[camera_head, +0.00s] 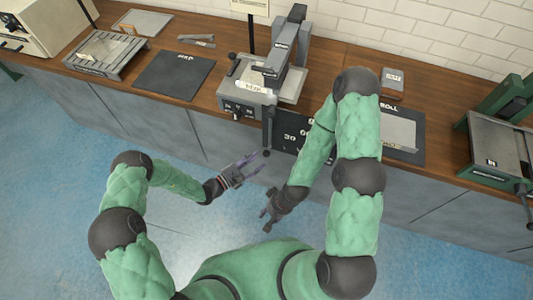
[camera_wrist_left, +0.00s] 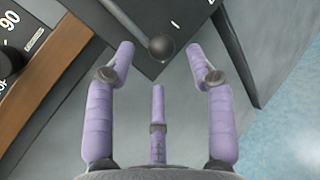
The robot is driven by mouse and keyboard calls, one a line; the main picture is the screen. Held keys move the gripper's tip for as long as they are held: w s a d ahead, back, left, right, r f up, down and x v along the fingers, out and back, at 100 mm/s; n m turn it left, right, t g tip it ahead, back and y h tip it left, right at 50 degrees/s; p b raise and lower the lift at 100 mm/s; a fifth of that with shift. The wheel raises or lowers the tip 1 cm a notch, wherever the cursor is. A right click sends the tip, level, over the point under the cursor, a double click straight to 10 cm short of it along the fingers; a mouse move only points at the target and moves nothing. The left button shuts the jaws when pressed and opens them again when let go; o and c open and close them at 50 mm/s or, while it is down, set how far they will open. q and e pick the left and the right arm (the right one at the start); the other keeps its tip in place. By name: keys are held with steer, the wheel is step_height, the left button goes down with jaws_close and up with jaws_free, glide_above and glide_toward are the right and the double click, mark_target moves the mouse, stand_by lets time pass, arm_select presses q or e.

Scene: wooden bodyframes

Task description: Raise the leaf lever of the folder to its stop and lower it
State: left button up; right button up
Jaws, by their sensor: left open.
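The folder (camera_head: 246,99) appears to be the grey machine at the middle of the bench, with a dark dial plate (camera_head: 293,137) at its front. Its leaf lever (camera_head: 268,128) hangs down the front and ends in a dark ball knob (camera_head: 267,153). My left gripper (camera_head: 256,161) is open just below and left of the knob. In the left wrist view the knob (camera_wrist_left: 161,46) shows between the spread purple fingertips, with no clear grip. My right gripper (camera_head: 265,217) hangs lower, apart from the bench, too small to tell its opening.
A dark mat (camera_head: 173,75) and a grey slatted tool (camera_head: 103,54) lie to the left. A grey sheet on a dark mat (camera_head: 413,134) lies to the right, partly behind my right arm. A green-framed machine (camera_head: 503,135) stands far right. The floor before the bench is clear.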

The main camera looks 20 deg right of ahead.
mark_target(267, 153)
arm_select(q)
steer(key=shift+b+x, duration=0.55)
steer(key=shift+x, duration=2.5)
jaws_close()
